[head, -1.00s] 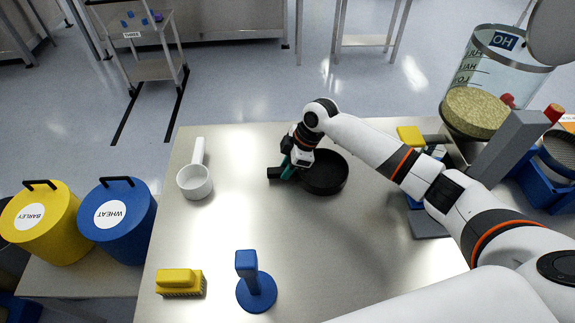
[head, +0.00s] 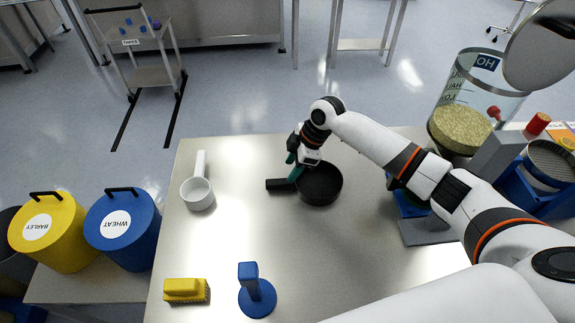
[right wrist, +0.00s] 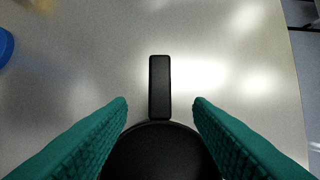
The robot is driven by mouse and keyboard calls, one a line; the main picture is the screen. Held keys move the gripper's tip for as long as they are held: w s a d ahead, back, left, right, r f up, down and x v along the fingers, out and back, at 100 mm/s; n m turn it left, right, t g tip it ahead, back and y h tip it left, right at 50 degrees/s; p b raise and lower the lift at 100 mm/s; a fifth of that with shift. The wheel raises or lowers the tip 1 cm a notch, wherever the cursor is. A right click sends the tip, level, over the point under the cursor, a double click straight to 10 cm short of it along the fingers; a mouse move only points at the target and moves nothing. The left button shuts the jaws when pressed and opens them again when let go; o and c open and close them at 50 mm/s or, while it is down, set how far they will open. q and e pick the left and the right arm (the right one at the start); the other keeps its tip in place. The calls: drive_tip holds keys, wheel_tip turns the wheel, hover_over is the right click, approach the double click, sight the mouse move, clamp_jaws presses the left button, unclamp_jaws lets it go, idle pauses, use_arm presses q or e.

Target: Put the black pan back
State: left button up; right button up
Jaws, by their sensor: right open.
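The black pan (head: 320,184) lies on the steel table, its handle (head: 279,184) pointing left in the head view. My right gripper (head: 296,174) is over the place where the handle meets the pan. In the right wrist view the pan (right wrist: 160,152) is at the bottom centre, and its handle (right wrist: 160,86) points up the picture. My open teal fingers (right wrist: 160,104) stand on either side of the handle's base, with a clear gap on both sides. My left gripper is not in view.
A white scoop (head: 197,193) lies left of the pan. A yellow brush (head: 186,290) and a blue tool (head: 257,298) stand at the front. A glass vessel with grain (head: 462,128) is at the right. The table's middle front (head: 340,255) is clear.

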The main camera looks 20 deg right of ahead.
use_arm(q)
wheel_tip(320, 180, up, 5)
drive_tip(key=p, duration=0.4)
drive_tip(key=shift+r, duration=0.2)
use_arm(e)
drive_tip(key=v, duration=0.6)
drive_tip(key=shift+s, duration=0.15)
